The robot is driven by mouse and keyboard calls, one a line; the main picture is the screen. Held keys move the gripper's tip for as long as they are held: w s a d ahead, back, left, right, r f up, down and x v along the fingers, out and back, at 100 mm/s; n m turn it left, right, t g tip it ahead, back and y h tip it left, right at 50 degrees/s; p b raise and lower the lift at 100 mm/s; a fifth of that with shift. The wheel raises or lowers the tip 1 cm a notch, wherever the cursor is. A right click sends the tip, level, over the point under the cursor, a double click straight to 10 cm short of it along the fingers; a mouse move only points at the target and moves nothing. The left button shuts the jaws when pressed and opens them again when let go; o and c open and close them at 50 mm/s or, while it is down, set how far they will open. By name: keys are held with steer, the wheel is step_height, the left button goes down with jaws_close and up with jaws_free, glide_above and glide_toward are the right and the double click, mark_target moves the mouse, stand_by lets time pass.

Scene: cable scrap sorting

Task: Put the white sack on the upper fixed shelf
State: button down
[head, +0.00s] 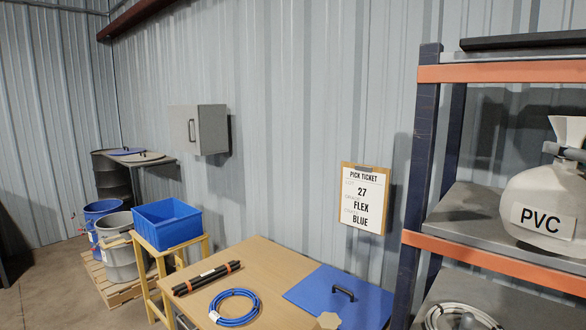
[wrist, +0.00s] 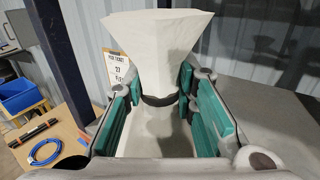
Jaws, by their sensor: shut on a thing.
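The white sack (head: 541,205) has a "PVC" label and a gathered neck, and stands upright at the right edge of the head view. It is at the grey middle shelf (head: 465,212) of the rack; its base looks to be on or just over the board, and I cannot tell which. My gripper (head: 567,151) is shut on the sack's neck, coming from the right. In the wrist view the sack's flared top (wrist: 160,38) rises above the neck, between the green finger pads of my gripper (wrist: 160,100). The sack's lower body is mostly hidden there.
The rack has a dark blue post (head: 420,150) and orange beams (head: 500,262). A cable coil (head: 460,312) lies on the level below. A table (head: 255,262) holds a blue cable coil (head: 233,307), black rods (head: 207,278) and a blue panel (head: 340,298). The shelf left of the sack is clear.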

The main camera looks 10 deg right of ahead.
steer(key=f+b+x, duration=0.3)
steer(key=b+x, duration=0.2)
steer(key=x, duration=1.2)
steer(key=shift+w+f, duration=0.2)
steer(key=shift+w, duration=0.05)
steer(key=c, duration=1.3)
jaws_free()
steer(key=shift+f, duration=0.2)
steer(key=shift+r, duration=0.1)
